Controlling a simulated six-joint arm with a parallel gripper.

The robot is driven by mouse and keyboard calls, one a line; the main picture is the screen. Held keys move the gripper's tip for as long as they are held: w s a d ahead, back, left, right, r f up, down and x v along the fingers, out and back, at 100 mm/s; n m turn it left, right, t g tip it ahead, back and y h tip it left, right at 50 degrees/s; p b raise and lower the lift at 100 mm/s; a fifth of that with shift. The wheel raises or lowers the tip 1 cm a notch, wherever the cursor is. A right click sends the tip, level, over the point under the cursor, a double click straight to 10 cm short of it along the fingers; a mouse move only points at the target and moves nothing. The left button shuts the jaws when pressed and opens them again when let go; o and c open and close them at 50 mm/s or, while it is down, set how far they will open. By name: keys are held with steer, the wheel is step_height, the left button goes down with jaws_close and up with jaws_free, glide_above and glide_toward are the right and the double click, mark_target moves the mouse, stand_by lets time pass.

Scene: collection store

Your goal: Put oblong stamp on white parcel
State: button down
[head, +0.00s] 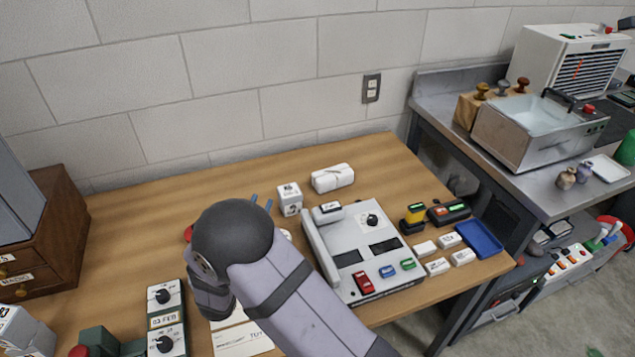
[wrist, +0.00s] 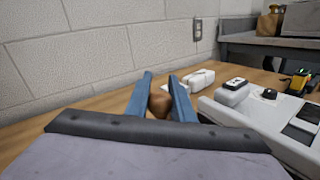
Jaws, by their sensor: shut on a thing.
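My gripper (head: 262,202) is mostly hidden behind my own arm in the head view; only its blue fingertips show, above the wooden table. In the wrist view its blue fingers (wrist: 161,98) are closed on a brown, rounded piece (wrist: 160,104), which looks like the stamp's handle. The stamp's base is hidden, so I cannot tell its shape. The white parcel (head: 332,177), a tied bundle, lies near the back of the table, right of and beyond the fingertips. It also shows in the wrist view (wrist: 201,78), just right of the fingers and apart from them.
A small white printed box (head: 289,199) stands between the fingertips and parcel. A grey desk machine (head: 350,287) with coloured buttons fills the table's right middle. A blue tray (head: 479,238) and small white boxes lie farther right. Dial boxes (head: 165,297) stand at front left. The wall is close behind.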

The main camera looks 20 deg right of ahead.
steer(key=w+d+m+h+b, duration=0.1)
steer(key=w+d, duration=0.3)
steer(key=w+d+g+h+b, duration=0.1)
steer(key=w+d+b, duration=0.1)
steer(key=w+d, duration=0.2)
steer(key=w+d+m+g+h+b, duration=0.1)
steer(key=w+d+b, duration=0.1)
steer(key=w+d, duration=0.3)
steer(key=shift+w+f+m, duration=0.15)
steer(key=shift+w+m, duration=0.15)
steer(key=shift+w, duration=0.1)
steer(key=w+d+r+m+g+h+b, duration=0.1)
steer(key=w+d+r+b, duration=0.15)
steer(key=d, duration=0.55)
steer(key=w+d+r+g+h+b, duration=0.15)
steer(key=w+d+r, duration=0.25)
steer(key=d, duration=0.5)
glide_above(338, 166)
steer(key=shift+t+y, duration=0.35)
steer(key=shift+y, duration=0.1)
steer(key=shift+d+f, duration=0.1)
steer(key=shift+f, duration=4.8)
steer(key=shift+f, duration=0.25)
steer(key=c, duration=1.5)
jaws_free()
steer(key=shift+r, duration=0.1)
steer(key=shift+c, duration=0.2)
steer(key=shift+r, duration=0.15)
